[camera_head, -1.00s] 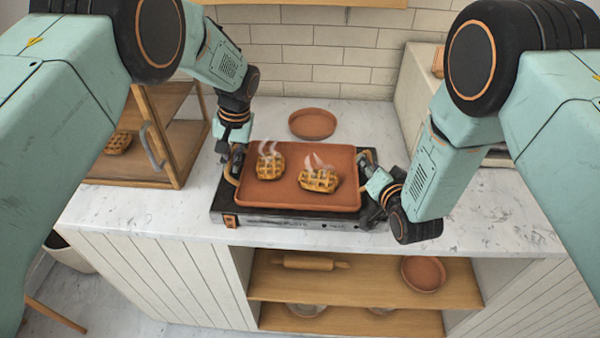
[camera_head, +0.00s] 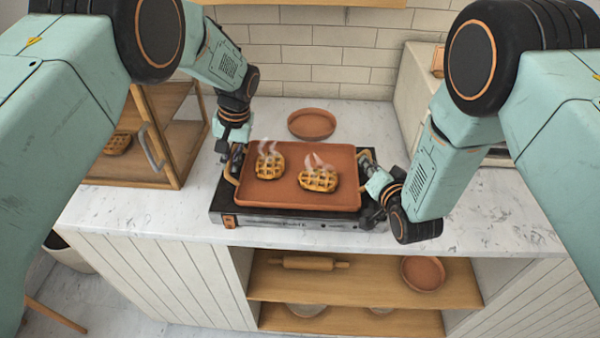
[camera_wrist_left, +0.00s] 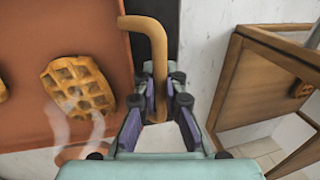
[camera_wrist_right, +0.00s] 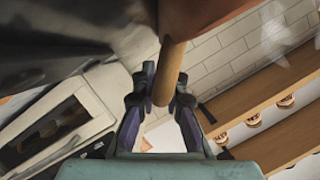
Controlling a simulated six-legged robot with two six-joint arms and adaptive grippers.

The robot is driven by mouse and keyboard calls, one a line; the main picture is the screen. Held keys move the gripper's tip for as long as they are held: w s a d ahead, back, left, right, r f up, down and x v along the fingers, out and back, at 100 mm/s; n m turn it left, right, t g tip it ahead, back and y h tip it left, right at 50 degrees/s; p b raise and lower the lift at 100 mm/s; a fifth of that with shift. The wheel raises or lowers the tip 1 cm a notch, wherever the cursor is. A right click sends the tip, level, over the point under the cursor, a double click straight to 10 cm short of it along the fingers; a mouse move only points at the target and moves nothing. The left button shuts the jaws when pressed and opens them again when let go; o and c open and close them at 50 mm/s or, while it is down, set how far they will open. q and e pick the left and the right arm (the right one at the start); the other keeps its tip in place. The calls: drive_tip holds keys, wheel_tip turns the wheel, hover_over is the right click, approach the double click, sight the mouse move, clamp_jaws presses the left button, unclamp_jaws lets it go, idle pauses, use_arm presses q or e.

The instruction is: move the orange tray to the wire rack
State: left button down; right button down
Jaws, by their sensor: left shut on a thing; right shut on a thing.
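The orange tray (camera_head: 297,200) lies roughly level over a black burner unit (camera_head: 300,219) on the counter. Whether it touches the burner I cannot tell. Two steaming waffles (camera_head: 269,166) (camera_head: 318,180) sit on the tray. My left gripper (camera_head: 236,163) is shut on the tray's left handle, a tan bar that shows in the left wrist view (camera_wrist_left: 150,38). My right gripper (camera_head: 370,186) is shut on the right handle, which shows in the right wrist view (camera_wrist_right: 168,72). I cannot make out a wire rack in any view.
A wooden cabinet with a glass front (camera_head: 160,145) stands left of the burner. A round terracotta dish (camera_head: 312,124) lies behind the tray. A pale appliance (camera_head: 418,85) stands at the back right. Clear marble counter (camera_head: 490,215) lies to the right. Shelves below hold a rolling pin (camera_head: 305,263).

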use_arm(q)
drive_tip(key=shift+r, duration=0.15)
